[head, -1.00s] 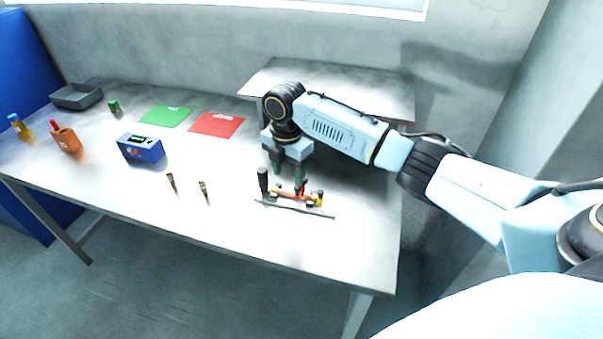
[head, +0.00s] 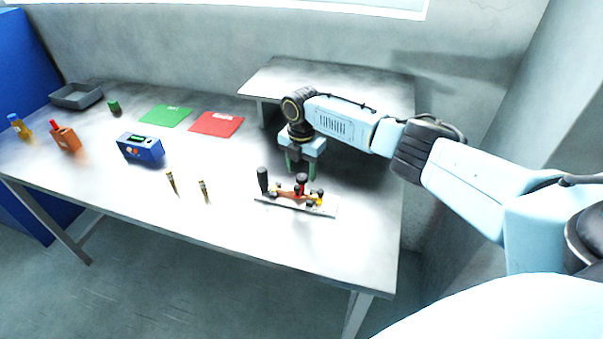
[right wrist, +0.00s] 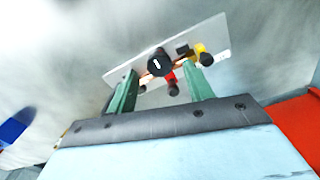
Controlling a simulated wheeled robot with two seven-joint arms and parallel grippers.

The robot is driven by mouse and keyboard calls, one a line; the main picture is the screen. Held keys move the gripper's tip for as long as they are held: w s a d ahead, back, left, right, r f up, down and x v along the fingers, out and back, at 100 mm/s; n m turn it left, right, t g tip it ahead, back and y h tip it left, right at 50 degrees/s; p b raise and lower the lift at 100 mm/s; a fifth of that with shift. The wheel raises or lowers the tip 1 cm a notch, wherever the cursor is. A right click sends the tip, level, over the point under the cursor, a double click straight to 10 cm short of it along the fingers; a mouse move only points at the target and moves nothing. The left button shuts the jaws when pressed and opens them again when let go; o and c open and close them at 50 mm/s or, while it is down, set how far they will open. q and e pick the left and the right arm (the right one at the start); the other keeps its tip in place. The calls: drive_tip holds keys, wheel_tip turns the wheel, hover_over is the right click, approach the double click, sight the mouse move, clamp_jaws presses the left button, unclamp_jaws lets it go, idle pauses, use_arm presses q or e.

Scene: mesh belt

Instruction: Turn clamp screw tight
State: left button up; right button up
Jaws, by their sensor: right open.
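The clamp fixture (head: 295,207) is a flat light plate near the front right of the table. It carries a black upright post (head: 263,179), a red part with a black knob (head: 301,180) and a yellow part (head: 319,199). I cannot tell for certain which knob is the clamp screw. In the right wrist view a round black knob with a white mark (right wrist: 160,63) shows on the fixture plate (right wrist: 122,74). My left gripper is not in view.
Two small brass-and-black pieces (head: 187,187) stand left of the fixture. Green (head: 166,116) and red mats (head: 216,124) lie behind. A raised shelf (head: 345,83) stands at the back.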

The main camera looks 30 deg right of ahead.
drive_tip(key=shift+f, duration=1)
drive_tip(key=c, duration=1)
